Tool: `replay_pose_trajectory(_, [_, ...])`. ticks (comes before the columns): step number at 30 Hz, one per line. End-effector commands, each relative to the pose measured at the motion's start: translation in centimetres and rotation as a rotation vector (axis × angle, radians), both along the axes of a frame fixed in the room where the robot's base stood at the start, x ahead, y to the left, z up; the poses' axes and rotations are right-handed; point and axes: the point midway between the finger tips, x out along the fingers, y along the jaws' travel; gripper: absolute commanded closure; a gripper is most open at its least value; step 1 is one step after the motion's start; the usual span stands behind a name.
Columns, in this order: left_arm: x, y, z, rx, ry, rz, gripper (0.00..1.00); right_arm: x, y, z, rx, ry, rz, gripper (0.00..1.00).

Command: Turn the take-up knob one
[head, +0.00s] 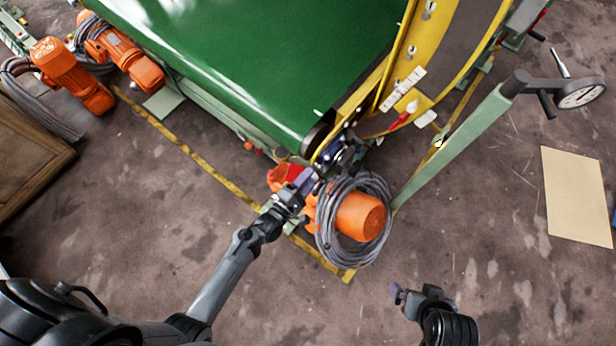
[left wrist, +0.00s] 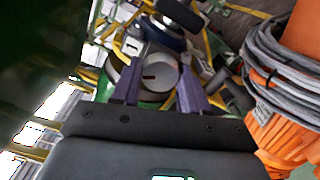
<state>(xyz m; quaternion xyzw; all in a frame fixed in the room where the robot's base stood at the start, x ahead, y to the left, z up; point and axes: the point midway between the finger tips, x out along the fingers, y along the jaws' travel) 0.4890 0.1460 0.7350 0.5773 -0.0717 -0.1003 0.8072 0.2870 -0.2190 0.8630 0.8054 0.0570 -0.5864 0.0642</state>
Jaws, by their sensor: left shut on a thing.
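My left gripper (head: 318,172) reaches in at the corner of the green conveyor belt (head: 250,55). In the left wrist view its two purple fingers (left wrist: 160,88) stand on either side of a round, pale grey knob (left wrist: 158,72) with a small dark red mark, and they are shut on it. In the head view the knob is mostly hidden by the gripper and dark parts around it. I cannot tell its turn angle. My right gripper (head: 422,296) is at the lower right, above the floor, with its purple fingers apart and nothing between them.
An orange motor (head: 360,215) wrapped in grey cable (head: 325,225) sits close to the left gripper, on its right. A green post (head: 450,145) carries a handwheel with a dial (head: 580,95). A yellow curved guard (head: 440,70) rises behind. The floor in front is clear.

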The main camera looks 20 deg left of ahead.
Motion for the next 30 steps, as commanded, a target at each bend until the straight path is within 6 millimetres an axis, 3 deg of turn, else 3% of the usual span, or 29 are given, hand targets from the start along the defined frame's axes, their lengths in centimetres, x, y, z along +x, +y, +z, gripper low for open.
replay_pose_trajectory(20, [0.01,0.03,-0.04,-0.062,0.016,0.0,0.86,0.02,0.17,0.48,0.008,0.0,-0.005,0.0])
replay_pose_trajectory(21, [0.01,0.03,-0.04,-0.062,0.016,0.0,0.51,0.02,0.17,0.47,0.007,0.0,-0.005,0.0])
replay_pose_trajectory(25, [0.01,0.03,-0.04,-0.061,0.015,0.0,0.31,0.02,0.11,0.47,0.005,0.0,-0.003,0.0])
replay_pose_trajectory(30, [0.01,0.03,-0.03,-0.061,0.015,0.0,0.3,0.0,-0.01,0.46,-0.001,0.0,0.001,0.0])
